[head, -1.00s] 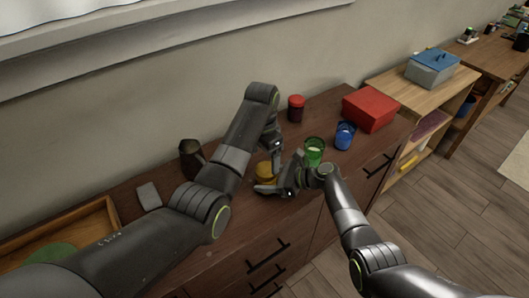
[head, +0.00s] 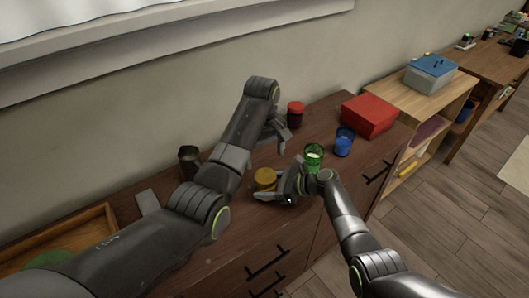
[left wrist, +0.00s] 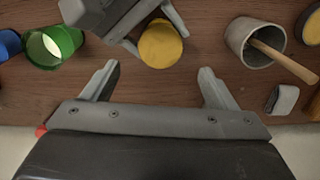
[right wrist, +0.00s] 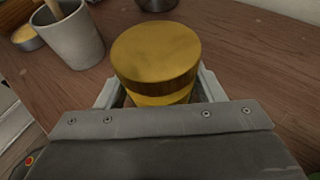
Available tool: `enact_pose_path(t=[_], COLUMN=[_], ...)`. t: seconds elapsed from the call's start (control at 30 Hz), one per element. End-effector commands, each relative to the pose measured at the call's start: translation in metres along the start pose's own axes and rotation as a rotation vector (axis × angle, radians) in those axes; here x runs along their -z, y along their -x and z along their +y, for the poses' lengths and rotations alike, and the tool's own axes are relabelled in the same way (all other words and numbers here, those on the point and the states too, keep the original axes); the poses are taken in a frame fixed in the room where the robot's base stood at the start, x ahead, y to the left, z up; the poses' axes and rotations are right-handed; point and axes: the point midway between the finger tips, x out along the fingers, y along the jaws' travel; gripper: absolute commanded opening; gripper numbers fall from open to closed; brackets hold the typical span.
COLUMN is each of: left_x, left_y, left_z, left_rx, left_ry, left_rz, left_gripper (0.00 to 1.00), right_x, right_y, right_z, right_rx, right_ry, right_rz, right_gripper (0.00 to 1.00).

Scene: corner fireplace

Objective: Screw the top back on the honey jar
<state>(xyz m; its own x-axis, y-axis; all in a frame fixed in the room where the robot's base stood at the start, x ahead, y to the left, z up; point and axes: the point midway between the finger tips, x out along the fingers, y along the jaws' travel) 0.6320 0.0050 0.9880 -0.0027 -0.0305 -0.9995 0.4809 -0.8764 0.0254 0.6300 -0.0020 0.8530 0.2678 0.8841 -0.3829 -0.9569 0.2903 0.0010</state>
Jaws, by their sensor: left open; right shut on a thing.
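The honey jar (head: 265,181) stands upright on the brown cabinet, with a golden lid (right wrist: 155,52) on top. In the right wrist view, the lid sits level over the golden jar body (right wrist: 160,97); I cannot tell how tightly it is screwed. My right gripper (head: 277,191) is shut around the jar's body, below the lid. My left gripper (head: 282,138) is open and empty, raised clear of the jar. In the left wrist view, the jar's lid (left wrist: 160,44) shows beyond the open left fingers (left wrist: 157,72).
A green glass (head: 314,157), a blue glass (head: 344,141), a red-lidded jar (head: 295,115) and a red box (head: 368,115) stand to the right. A cup with a wooden-handled tool (left wrist: 250,45), a grey block (head: 148,203) and a wooden tray (head: 110,222) are left.

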Motion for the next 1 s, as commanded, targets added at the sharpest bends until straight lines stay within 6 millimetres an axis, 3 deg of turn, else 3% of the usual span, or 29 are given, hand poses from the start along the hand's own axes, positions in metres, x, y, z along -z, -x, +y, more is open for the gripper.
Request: enact_pose_path(t=[0.2, 0.63, 1.0], left_x=[0.0, 0.0, -0.001], left_y=[0.003, 0.0, -0.05], left_z=[0.0, 0.0, 0.0], left_rx=[0.0, 0.001, 0.003], left_ry=[0.118, 0.128, 0.127], left_rz=[0.0, -0.001, -0.002], left_gripper=[0.8, 0.8, 0.8], right_x=[-0.001, -0.001, -0.001], right_y=[0.0, 0.0, 0.0], right_z=[0.0, -0.001, 0.0], right_rx=[0.0, 0.0, 0.0], right_ry=[0.001, 0.001, 0.001], right_rz=[-0.002, -0.002, -0.002], right_gripper=[0.0, 0.0, 0.0])
